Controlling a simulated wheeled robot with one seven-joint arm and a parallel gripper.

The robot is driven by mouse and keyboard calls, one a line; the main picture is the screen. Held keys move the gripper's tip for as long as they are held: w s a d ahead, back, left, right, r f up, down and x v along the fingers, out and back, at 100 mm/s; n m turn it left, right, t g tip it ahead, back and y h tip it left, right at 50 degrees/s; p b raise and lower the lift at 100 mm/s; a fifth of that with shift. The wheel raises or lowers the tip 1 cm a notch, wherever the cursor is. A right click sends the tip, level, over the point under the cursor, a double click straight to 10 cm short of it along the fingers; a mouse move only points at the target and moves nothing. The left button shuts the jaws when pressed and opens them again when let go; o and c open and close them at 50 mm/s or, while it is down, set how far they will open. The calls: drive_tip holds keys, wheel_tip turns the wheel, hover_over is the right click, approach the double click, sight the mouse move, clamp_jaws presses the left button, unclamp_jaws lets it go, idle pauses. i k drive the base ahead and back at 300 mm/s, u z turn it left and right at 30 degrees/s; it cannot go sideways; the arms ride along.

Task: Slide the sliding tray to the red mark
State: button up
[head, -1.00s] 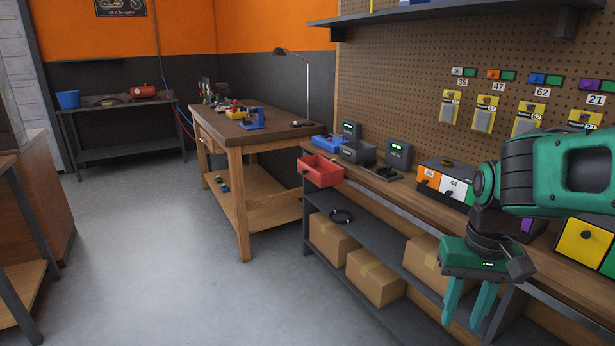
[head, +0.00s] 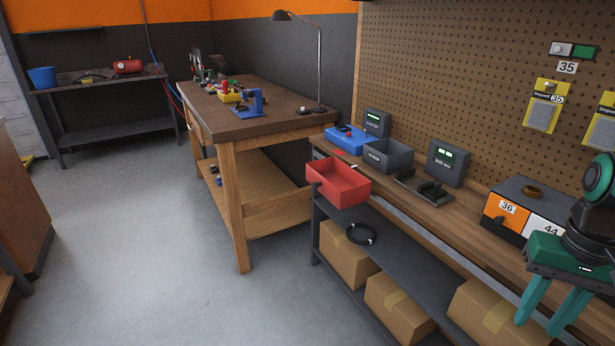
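A red open tray (head: 337,190) sits at the left end of the wooden bench (head: 470,229), jutting past its front edge. It looks empty. I cannot tell for sure whether it is the sliding tray. A small red patch (head: 338,153) shows on the bench top behind it, partly hidden; I cannot tell whether it is the red mark. My gripper (head: 539,324) points down at the lower right, in front of the bench and well to the right of the red tray. Its two teal fingers are apart with nothing seen between them.
A grey bin (head: 388,156), a blue tray (head: 346,140), a dark fixture (head: 424,189) and a display box (head: 447,163) stand on the bench. Numbered drawers (head: 506,219) are near my gripper. Cardboard boxes (head: 398,306) lie below. Floor at left (head: 130,250) is clear.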

sight(343, 186)
drive_tip(key=u, duration=0.35)
drive_tip(key=i, duration=0.85)
drive_tip(key=u, duration=0.45)
